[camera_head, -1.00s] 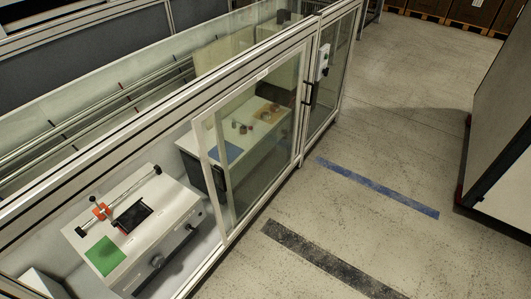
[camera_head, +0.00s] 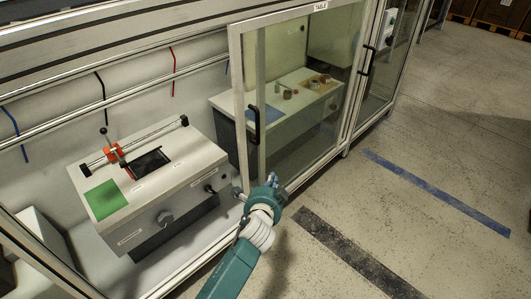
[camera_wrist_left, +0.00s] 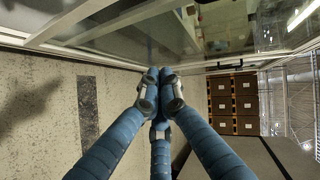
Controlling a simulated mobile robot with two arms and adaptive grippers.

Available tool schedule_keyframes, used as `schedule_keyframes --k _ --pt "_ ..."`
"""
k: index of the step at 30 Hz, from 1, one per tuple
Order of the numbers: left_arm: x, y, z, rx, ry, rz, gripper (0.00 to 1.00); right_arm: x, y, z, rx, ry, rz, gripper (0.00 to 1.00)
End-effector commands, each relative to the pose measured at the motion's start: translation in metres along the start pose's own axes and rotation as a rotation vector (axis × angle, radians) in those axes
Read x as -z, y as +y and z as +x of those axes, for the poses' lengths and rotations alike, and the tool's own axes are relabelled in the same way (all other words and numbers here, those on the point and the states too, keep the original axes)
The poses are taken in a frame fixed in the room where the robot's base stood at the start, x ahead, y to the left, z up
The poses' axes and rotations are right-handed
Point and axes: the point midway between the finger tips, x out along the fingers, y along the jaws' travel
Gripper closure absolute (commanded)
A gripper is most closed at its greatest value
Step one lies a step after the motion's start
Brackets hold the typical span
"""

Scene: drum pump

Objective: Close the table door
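The table door is a glass door (camera_head: 300,95) in a pale metal frame, with a "TABLE" label (camera_head: 320,6) on its top rail. It covers the right part of the enclosure front, and the opening to its left is uncovered. Its black handle (camera_head: 254,125) is near its left edge. My left gripper (camera_head: 273,184) is low in front of the door's lower left corner, below the handle. I cannot tell whether it touches the door. In the left wrist view its fingertips (camera_wrist_left: 161,88) are together with nothing visible between them. My right gripper is not in view.
A workstation (camera_head: 150,180) with a green pad stands inside the uncovered opening. Another glass door (camera_head: 385,65) adjoins on the right. Black (camera_head: 355,255) and blue (camera_head: 430,190) floor stripes lie on open concrete. The left wrist view shows stacked brown boxes (camera_wrist_left: 233,105).

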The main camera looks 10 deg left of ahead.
Motion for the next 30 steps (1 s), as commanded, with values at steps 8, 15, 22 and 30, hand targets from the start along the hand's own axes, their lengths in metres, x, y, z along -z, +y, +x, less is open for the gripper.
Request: schedule_keyframes --k 8,15,22,30 --pt "0.024 -0.103 -0.004 0.307 -0.023 0.182 1.0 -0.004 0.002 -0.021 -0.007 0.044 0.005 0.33" --pt "0.027 -0.131 -0.006 0.359 -0.039 0.214 1.0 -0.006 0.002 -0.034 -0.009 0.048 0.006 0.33" --pt "0.027 -0.142 0.029 0.357 -0.038 0.212 1.0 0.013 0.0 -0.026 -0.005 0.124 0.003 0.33" --pt "0.027 -0.154 0.062 0.356 -0.037 0.21 1.0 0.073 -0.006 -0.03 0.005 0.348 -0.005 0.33"
